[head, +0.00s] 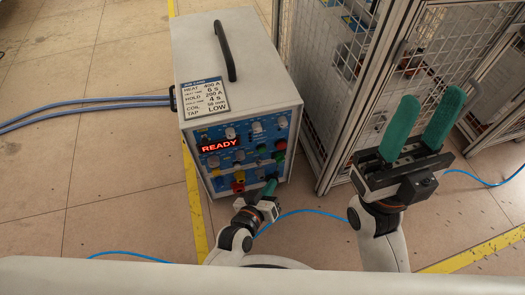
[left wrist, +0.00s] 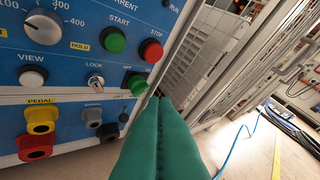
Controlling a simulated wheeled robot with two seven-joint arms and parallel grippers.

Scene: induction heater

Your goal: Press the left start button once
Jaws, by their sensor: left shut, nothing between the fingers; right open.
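The blue front panel of the heater (head: 240,155) shows a red READY display. In the left wrist view a round green button (left wrist: 115,41) lies under the word START, with a red STOP button (left wrist: 152,51) to its right. Lower down is a green switch (left wrist: 133,83), right of the key lock (left wrist: 95,82). My left gripper (head: 270,187) is shut and empty at the panel's lower right. Its green fingertips (left wrist: 159,100) appear just below and right of the green switch; contact cannot be told. My right gripper (head: 422,125) is open and empty, right of the heater.
A label card (head: 206,98) and black handle (head: 225,50) are on the heater's top. Yellow and red sockets (left wrist: 40,120) sit low on the panel. A mesh-door cabinet (head: 325,90) stands close on the right. Blue cables (head: 85,105) run from the heater's left across open floor.

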